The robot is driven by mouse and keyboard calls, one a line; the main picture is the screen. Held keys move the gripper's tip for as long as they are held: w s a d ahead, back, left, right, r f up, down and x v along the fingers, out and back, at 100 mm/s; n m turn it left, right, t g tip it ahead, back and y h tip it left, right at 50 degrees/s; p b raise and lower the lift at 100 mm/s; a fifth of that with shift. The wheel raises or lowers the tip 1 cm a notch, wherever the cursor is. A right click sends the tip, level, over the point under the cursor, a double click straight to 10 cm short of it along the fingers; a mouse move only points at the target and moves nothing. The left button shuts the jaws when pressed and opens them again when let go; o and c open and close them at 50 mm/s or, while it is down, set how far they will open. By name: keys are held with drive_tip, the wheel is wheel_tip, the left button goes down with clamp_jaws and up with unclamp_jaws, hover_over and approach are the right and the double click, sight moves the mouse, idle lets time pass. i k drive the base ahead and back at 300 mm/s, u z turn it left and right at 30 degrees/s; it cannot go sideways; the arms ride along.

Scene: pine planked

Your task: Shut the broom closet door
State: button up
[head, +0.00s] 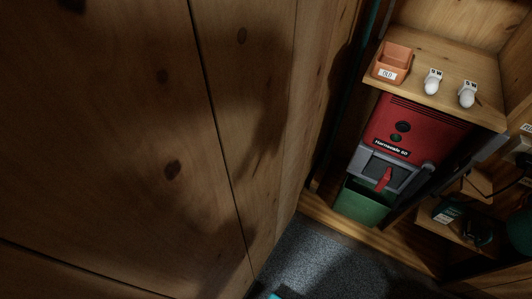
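A large pine-planked surface (110,150) fills the left half of the head view, with dark seams and knots. I cannot tell whether it is the broom closet door or a wall. No handle or hinge shows on it. A dark shadow falls across its right part. To its right is an open recess with a shelf (440,62) and a red machine (420,125). My gripper is not in view.
The shelf holds an orange box (392,62) and two white bulbs (432,82) (467,94) with tags. A green bin (360,203) sits under the red machine. Dark items stand on a low ledge (455,222) at right.

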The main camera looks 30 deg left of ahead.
sight(150, 149)
drive_tip(key=k, duration=0.5)
drive_tip(key=z, duration=1.25)
drive_tip(key=k, duration=2)
drive_tip(key=u, duration=1.85)
drive_tip(key=i, duration=0.35)
drive_tip(key=u, duration=0.05)
